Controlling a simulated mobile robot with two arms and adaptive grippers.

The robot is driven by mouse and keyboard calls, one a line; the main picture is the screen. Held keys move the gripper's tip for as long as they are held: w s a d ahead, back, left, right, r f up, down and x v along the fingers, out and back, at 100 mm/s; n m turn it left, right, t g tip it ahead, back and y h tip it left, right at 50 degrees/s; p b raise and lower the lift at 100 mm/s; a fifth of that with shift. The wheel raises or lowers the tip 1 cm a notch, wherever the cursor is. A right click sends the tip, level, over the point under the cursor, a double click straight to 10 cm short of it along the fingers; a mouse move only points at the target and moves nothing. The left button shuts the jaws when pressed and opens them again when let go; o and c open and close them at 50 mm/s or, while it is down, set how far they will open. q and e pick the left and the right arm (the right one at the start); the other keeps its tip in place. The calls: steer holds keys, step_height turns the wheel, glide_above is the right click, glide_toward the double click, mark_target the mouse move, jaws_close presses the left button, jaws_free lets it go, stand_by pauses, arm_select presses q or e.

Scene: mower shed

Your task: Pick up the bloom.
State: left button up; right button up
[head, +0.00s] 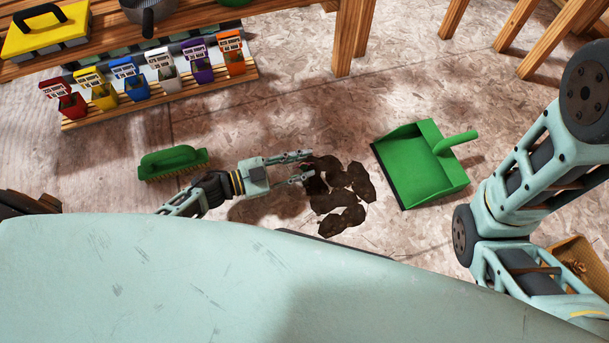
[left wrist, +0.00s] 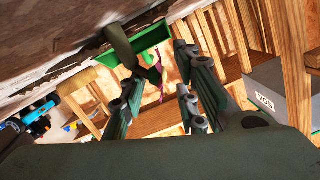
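My left gripper (head: 308,167) reaches in low over the floor, its fingers apart. A small dark reddish thing (head: 316,183), perhaps the bloom, shows at its fingertips against brown dirt clumps (head: 345,197); its outline is hard to make out. In the left wrist view the fingers of my left gripper (left wrist: 158,88) are spread. A thin pink-purple thing (left wrist: 159,76), possibly the bloom, shows between them; I cannot tell how near it is. No grip on it is visible. My right arm is at the right of the head view, its gripper out of view.
A green dustpan (head: 422,165) lies right of the dirt, and a green brush (head: 173,162) lies left of my gripper. A wooden bench (head: 300,12) and a rack of several coloured seed boxes (head: 215,86) stand at the back.

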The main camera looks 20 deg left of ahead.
arm_select(q)
steer(key=shift+w+d, duration=0.25)
steer(key=shift+d, duration=0.05)
steer(key=shift+c, duration=0.2)
jaws_close()
steer(key=shift+r, duration=0.15)
